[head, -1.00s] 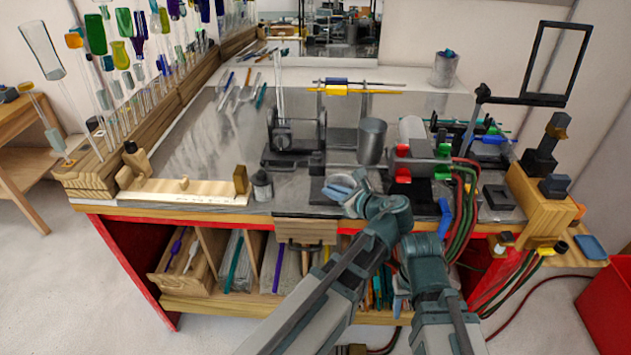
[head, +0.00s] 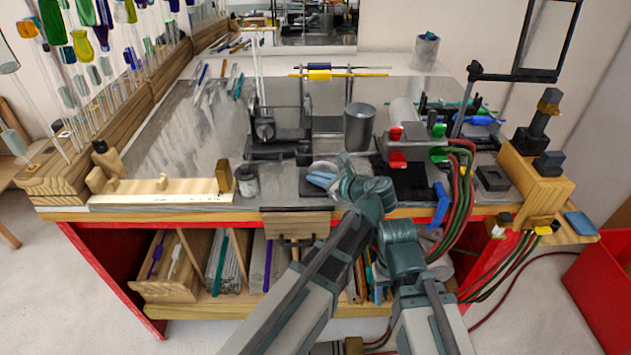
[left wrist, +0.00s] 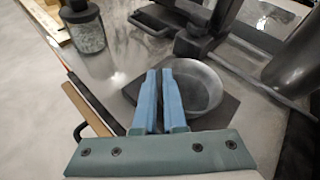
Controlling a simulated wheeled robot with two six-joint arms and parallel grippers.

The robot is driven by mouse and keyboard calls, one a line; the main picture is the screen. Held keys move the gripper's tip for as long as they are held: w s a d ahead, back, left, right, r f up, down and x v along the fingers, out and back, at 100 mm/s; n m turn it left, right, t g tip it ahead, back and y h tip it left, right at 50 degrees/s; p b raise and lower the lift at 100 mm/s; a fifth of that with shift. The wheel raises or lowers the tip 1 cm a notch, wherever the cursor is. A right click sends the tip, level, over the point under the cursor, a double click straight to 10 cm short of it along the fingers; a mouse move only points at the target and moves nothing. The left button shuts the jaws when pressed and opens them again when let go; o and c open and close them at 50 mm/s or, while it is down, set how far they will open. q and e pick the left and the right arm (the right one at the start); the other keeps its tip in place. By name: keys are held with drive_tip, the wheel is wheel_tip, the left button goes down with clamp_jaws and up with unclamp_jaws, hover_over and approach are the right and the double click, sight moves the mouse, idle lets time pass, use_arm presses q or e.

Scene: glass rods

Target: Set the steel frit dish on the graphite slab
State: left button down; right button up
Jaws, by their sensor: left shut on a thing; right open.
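The steel frit dish (left wrist: 206,88) is a shallow grey round bowl; in the head view only its rim (head: 326,168) shows behind the blue fingers. My left gripper (left wrist: 160,76), blue-fingered, is shut on the dish's near left rim; in the head view it (head: 324,179) is over the front of the bench. The graphite slab (left wrist: 226,112) is a dark flat square directly under the dish, and its left part (head: 309,187) shows in the head view. The dish looks level and very low; I cannot tell whether it touches the slab. My right gripper is not visible.
A steel cup (head: 359,128) stands behind the dish. A small jar (head: 246,181) is to the left. A dark plate (head: 405,182) and a burner with red and green knobs (head: 412,146) are to the right. A dark metal fixture (head: 277,135) stands behind.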

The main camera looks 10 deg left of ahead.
use_arm(q)
drive_tip(key=shift+f, duration=0.15)
drive_tip(key=c, duration=1)
unclamp_jaws()
drive_tip(key=shift+r, duration=0.25)
